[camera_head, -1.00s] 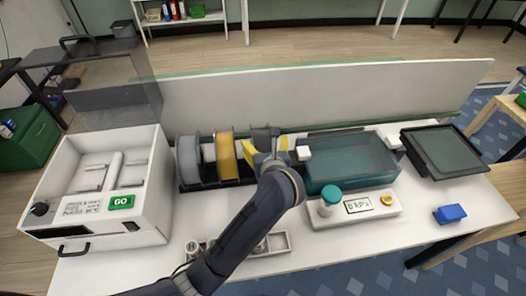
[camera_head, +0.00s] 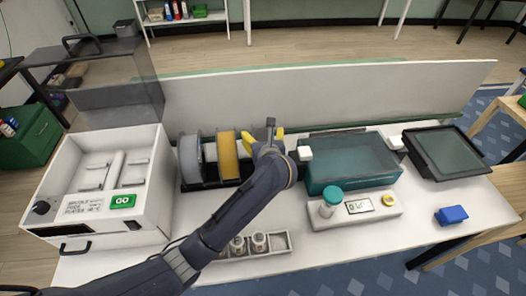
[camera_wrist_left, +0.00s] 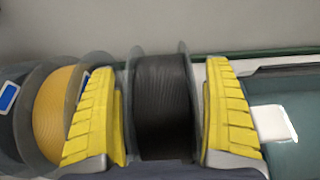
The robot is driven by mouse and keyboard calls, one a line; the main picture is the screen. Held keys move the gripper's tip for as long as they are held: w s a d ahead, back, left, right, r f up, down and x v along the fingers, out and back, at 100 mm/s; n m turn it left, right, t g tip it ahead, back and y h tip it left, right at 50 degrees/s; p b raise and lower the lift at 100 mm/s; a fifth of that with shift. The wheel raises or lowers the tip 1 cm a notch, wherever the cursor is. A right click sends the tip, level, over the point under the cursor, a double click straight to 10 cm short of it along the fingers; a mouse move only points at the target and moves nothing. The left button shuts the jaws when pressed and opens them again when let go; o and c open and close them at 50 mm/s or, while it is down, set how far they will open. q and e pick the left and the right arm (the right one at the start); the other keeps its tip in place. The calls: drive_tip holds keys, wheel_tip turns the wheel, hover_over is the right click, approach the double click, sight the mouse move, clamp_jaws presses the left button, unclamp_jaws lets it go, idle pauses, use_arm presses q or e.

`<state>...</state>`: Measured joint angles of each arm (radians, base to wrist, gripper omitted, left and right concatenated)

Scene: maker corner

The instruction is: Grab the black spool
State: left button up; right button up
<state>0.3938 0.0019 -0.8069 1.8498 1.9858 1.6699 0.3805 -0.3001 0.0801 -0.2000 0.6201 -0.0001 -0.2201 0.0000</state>
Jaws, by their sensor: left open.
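The black spool (camera_wrist_left: 162,105) stands upright between the two yellow fingers of my left gripper (camera_wrist_left: 165,118) in the left wrist view. The fingers are open, one on each side of it. In the head view my left gripper (camera_head: 265,137) is over the right end of the spool rack (camera_head: 195,186), and the arm and gripper hide nearly all of the black spool. The yellow-orange spool (camera_head: 228,156) stands just left of the gripper, with a grey-white spool (camera_head: 190,157) further left. The orange one also shows in the left wrist view (camera_wrist_left: 56,112). My right gripper is not in view.
A teal tank (camera_head: 350,177) with white clips stands close right of the gripper. A white machine with a GO button (camera_head: 122,201) is on the left. A gauge box (camera_head: 372,207), a small tray of jars (camera_head: 275,243) and a blue block (camera_head: 451,215) lie nearer. A pale panel (camera_head: 330,88) runs behind.

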use_arm(q)
drive_tip(key=c, duration=1.6)
drive_tip(key=shift+r, duration=0.15)
drive_tip(key=shift+c, duration=0.2)
